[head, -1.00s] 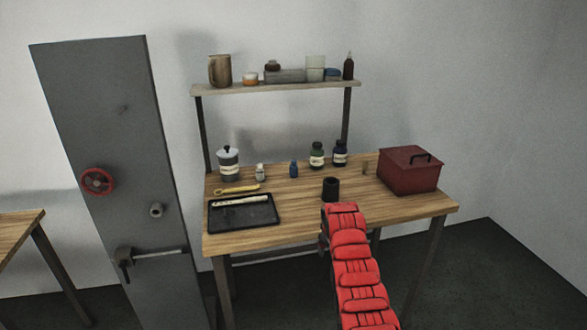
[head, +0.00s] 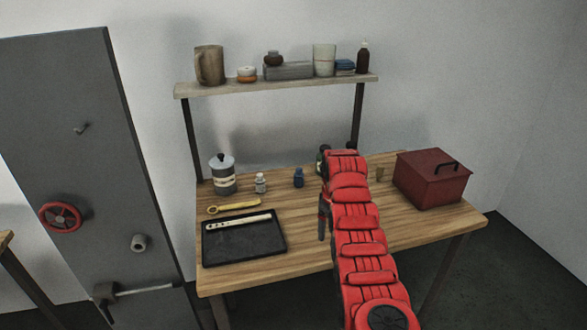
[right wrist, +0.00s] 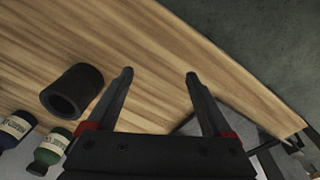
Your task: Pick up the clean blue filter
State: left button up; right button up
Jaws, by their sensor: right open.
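I cannot pick out a clean blue filter for certain. A small dark blue object (head: 298,178), shaped like a little bottle, stands on the wooden table left of my right arm in the head view. A blue item (head: 345,67) sits on the shelf. A dark hollow cylinder (right wrist: 72,90) lies left of my right gripper (right wrist: 160,76) in the right wrist view; my arm hides it in the head view. The right gripper is open and empty, its fingers spread over bare tabletop. My left gripper is not in view.
The wooden table (head: 300,230) holds a black tray (head: 244,245), a lidded canister (head: 223,178), a yellow wrench (head: 235,207) and a red box (head: 432,180). The shelf (head: 270,88) is above. A grey panel (head: 85,150) stands left.

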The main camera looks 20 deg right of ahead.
aim_at(298, 175)
jog(key=i+l, duration=0.1)
jog(key=i, duration=1.1)
